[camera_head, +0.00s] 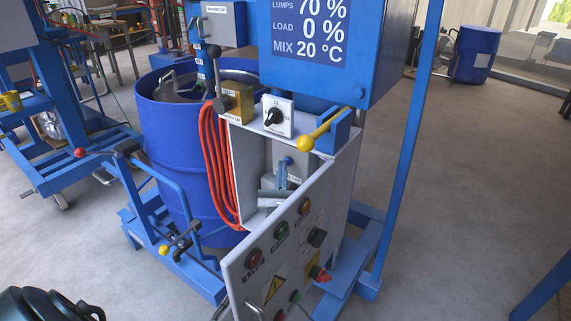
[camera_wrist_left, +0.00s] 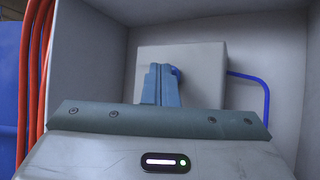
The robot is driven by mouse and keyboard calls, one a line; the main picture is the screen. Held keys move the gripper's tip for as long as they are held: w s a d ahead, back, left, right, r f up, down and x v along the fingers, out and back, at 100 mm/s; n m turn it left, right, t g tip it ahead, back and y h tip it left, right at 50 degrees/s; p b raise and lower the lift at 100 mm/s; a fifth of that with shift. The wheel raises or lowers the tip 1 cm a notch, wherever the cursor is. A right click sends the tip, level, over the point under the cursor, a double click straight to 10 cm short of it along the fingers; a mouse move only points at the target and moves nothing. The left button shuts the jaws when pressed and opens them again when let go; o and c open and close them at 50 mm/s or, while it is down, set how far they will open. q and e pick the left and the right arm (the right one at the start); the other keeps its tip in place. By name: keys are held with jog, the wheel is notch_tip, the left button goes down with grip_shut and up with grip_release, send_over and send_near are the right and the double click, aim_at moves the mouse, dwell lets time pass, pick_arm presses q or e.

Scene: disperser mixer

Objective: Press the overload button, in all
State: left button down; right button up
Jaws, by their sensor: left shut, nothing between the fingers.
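The open control cabinet (camera_head: 248,155) of the mixer holds a grey box (camera_head: 297,163), which also shows in the wrist view (camera_wrist_left: 205,75). A small blue round part (camera_head: 288,160) on the box shows just behind my fingertips; in the wrist view this blue part (camera_wrist_left: 176,71) is mostly hidden by them. I cannot read a label that names it as the overload button. My left gripper (camera_head: 281,170) is inside the cabinet, shut and empty. Its fingertips (camera_wrist_left: 159,70) point at the box face; I cannot tell whether they touch. My right gripper is not in view.
The cabinet door (camera_head: 290,245), with several buttons and knobs, hangs open in front. Orange cables (camera_head: 214,165) run down the cabinet's left side beside a blue drum (camera_head: 165,130). A yellow-ended lever (camera_head: 322,133) juts out above the opening. A blue display (camera_head: 315,40) is overhead.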

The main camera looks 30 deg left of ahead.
pick_arm(q)
jog(key=shift+s+a, duration=0.1)
jog(key=shift+s, duration=0.75)
jog(key=s, duration=0.5)
jog(key=shift+a, duration=0.2)
dwell(0.8)
